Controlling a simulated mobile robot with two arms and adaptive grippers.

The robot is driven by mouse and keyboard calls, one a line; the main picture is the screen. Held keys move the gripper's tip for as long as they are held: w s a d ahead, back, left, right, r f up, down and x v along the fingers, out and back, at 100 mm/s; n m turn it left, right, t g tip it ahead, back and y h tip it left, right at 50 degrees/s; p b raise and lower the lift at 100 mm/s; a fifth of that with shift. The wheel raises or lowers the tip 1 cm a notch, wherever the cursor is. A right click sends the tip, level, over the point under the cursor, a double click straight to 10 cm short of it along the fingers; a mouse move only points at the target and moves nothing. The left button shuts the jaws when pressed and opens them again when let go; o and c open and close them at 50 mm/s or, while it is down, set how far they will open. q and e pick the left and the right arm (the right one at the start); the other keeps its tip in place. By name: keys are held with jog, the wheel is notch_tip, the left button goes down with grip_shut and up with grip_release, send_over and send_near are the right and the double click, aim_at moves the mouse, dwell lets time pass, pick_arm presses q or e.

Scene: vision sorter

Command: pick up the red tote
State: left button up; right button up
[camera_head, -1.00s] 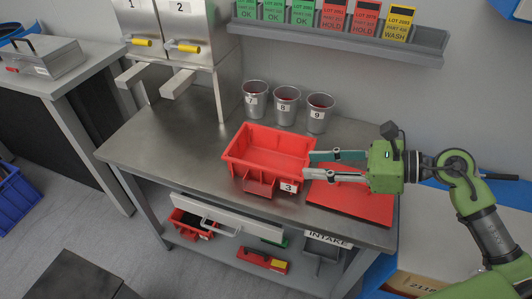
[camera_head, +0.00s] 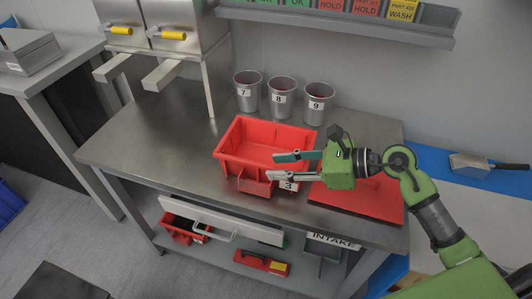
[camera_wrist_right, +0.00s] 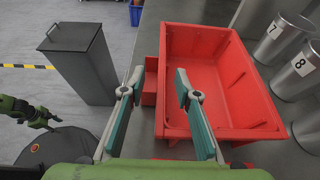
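The red tote (camera_head: 232,165) is an open, empty-looking bin on the steel table, with a label "3" on its front right. My right gripper (camera_head: 283,166) is open, its two fingers pointing left at the tote's right side, one by the rim and one over the front edge. In the right wrist view the tote (camera_wrist_right: 238,82) fills the middle right. The gripper's fingers (camera_wrist_right: 155,88) are spread there, one over the tote's near wall and one outside it. I cannot tell whether they touch it.
Metal cups 7 (camera_head: 247,96), 8 (camera_head: 281,101) and 9 (camera_head: 316,107) stand behind the tote. A flat red panel (camera_head: 350,203) lies to its right under my wrist. A partly open drawer (camera_head: 222,220) is below. The table's left part is clear.

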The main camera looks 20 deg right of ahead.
aim_at(261, 164)
jog(key=shift+w+a+f, duration=0.25)
jog(key=shift+w+a, duration=0.15)
jog(key=shift+a, duration=0.1)
jog(key=shift+w+a, duration=0.25)
jog(key=shift+a, duration=0.1)
jog(key=x, duration=0.4)
jog(key=shift+w+a+r+p, duration=0.1)
jog(key=shift+w+a+p, duration=0.05)
jog(key=shift+w+p, duration=0.2)
jog(key=shift+s, duration=0.1)
grip_shut()
